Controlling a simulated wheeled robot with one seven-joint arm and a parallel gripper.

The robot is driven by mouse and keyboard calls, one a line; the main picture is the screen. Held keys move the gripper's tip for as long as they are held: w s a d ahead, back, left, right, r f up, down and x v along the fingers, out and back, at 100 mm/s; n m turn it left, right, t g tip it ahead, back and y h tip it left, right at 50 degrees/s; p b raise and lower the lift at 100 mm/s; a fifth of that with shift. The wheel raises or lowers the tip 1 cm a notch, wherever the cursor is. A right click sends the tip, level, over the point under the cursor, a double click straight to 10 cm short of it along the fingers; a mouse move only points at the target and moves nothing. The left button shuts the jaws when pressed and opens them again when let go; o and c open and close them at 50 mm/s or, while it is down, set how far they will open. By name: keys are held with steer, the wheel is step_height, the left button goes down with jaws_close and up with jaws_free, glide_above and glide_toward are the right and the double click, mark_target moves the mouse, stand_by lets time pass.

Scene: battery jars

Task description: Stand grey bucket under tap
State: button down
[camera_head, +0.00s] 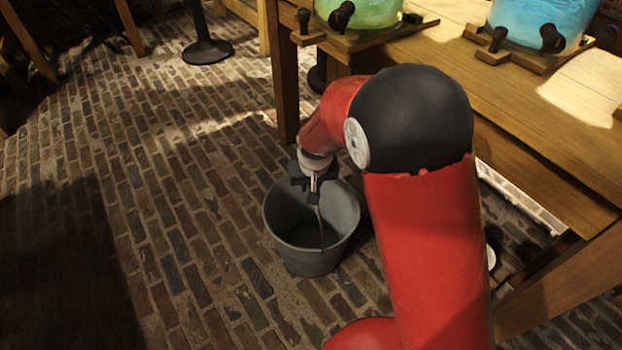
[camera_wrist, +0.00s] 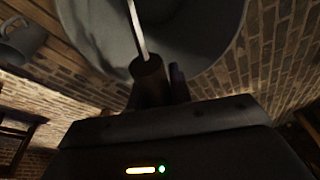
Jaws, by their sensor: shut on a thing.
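The grey bucket (camera_head: 285,240) is upright by the table's left front leg, its open mouth facing up. It looks empty. My gripper (camera_head: 315,188) is above its mouth, shut on the handle grip. The wrist view shows the brown grip (camera_wrist: 150,80) and wire between the jaws, with the grey bucket wall (camera_wrist: 195,35) beyond. I cannot tell whether the bucket's base touches the floor. Black taps show on the table above: one at the green jar (camera_head: 341,16) and one at the blue jar (camera_head: 552,38).
The wooden table (camera_head: 530,110) stands to the right; its front left leg (camera_head: 283,75) is just behind the bucket. A black round stand base (camera_head: 207,52) is on the floor at the back. The brick floor (camera_head: 150,190) to the left is clear. A grey vessel (camera_wrist: 22,42) shows in the wrist view.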

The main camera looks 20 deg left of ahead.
steer(key=shift+f, duration=0.1)
steer(key=c, duration=1.3)
jaws_free()
steer(key=p+v, duration=0.2)
steer(key=v, duration=1)
steer(key=shift+s, duration=0.1)
steer(key=shift+d, duration=0.1)
